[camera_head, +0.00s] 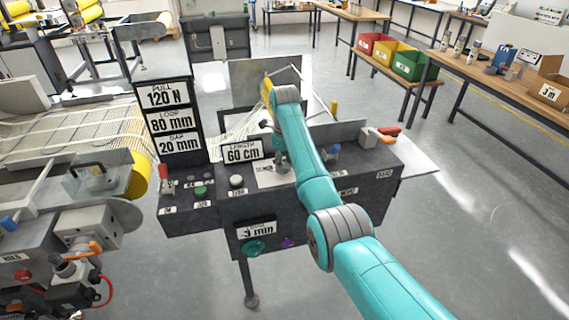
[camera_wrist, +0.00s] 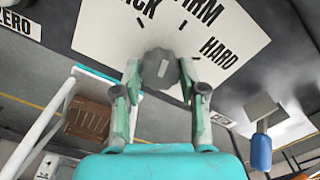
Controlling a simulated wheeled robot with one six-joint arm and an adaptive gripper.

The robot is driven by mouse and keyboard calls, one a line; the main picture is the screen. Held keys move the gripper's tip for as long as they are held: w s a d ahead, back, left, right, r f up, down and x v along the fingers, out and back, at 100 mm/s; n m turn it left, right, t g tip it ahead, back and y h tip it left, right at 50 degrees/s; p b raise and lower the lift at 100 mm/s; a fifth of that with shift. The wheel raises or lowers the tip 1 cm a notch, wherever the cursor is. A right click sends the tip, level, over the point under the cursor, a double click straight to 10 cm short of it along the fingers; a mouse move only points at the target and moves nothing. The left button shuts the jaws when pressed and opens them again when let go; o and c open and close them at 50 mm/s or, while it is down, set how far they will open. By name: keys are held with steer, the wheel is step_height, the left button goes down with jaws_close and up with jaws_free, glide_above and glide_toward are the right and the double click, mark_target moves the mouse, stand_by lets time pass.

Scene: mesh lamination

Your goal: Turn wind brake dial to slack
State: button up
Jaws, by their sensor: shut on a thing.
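The wind brake dial (camera_wrist: 155,70) is a dark grey, scalloped knob with a short pale mark on its face. It sits on a white plate (camera_wrist: 100,30) printed with a partly cut-off "...ACK", a partly cut-off "...IRM" and "HARD". My gripper (camera_wrist: 164,78) is shut on the dial, one finger on each side. In the head view my gripper (camera_head: 282,163) reaches down to the plate (camera_head: 265,178) on the dark console, and hides the dial.
A "60 cm" sign (camera_head: 241,151) stands close left of my gripper. A teal knob (camera_head: 253,247) is on the front face.

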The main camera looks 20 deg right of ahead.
steer(key=n, duration=0.4)
steer(key=shift+n, duration=2.3)
steer(key=o, duration=1.1)
steer(key=shift+o, duration=0.2)
step_height(320, 180, up, 8)
steer(key=shift+f, duration=0.25)
